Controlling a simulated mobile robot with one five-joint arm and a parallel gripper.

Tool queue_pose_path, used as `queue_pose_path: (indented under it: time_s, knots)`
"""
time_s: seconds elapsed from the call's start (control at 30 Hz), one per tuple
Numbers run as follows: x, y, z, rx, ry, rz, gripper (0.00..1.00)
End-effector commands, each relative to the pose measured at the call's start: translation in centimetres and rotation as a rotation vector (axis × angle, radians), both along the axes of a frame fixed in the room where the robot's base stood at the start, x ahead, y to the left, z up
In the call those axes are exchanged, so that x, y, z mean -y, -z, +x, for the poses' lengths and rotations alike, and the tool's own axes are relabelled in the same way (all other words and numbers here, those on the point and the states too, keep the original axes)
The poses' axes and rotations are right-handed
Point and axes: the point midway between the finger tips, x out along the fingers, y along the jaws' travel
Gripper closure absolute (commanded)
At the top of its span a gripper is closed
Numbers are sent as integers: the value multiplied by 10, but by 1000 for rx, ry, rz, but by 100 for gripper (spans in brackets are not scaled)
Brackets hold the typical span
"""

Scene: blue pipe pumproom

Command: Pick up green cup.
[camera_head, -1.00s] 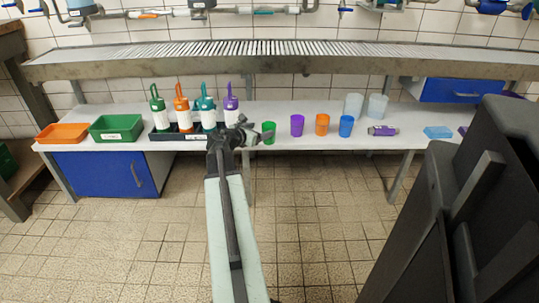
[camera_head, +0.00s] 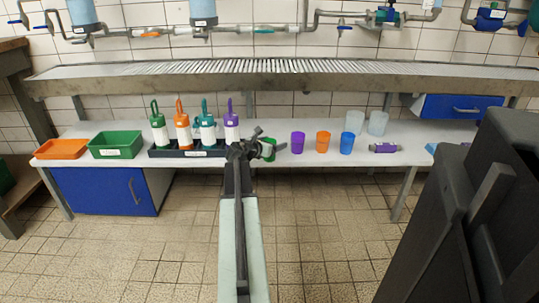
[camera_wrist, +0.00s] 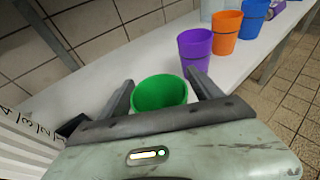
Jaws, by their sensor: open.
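The green cup (camera_wrist: 160,93) stands upright on the white bench, between the two open fingers of my gripper (camera_wrist: 160,92) in the wrist view. Its lower part is hidden behind my gripper body. I cannot tell whether the fingers touch it. In the head view my gripper (camera_head: 266,147) reaches the bench's front part, and the green cup (camera_head: 268,151) shows only partly behind it.
A purple cup (camera_head: 298,142), an orange cup (camera_head: 323,141) and a blue cup (camera_head: 347,143) stand right of my gripper. A shelf (camera_head: 280,83) runs above the bench (camera_head: 270,177).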

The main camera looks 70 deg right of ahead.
Motion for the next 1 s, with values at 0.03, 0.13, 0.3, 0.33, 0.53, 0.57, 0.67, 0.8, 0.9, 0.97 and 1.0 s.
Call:
queue_pose_path:
  time_s: [0.03,0.13,0.3,0.33,0.53,0.57,0.67,0.8,0.9,0.97,1.0]
  knots:
    - [-1,-1,0,0,0,0,26]
    - [-1,-1,0,0,0,0,40]
    - [-1,-1,0,0,0,0,87]
    - [-1,-1,-1,1,1,0,90]
    - [0,-1,-1,1,1,0,90]
    - [0,-2,-1,1,1,0,90]
    - [-1,-6,0,0,0,0,90]
    - [-2,-21,2,0,-3,0,90]
    - [-2,-35,4,1,-5,0,90]
    - [-3,-45,5,1,-6,0,90]
    - [-13,-40,4,0,-7,0,90]
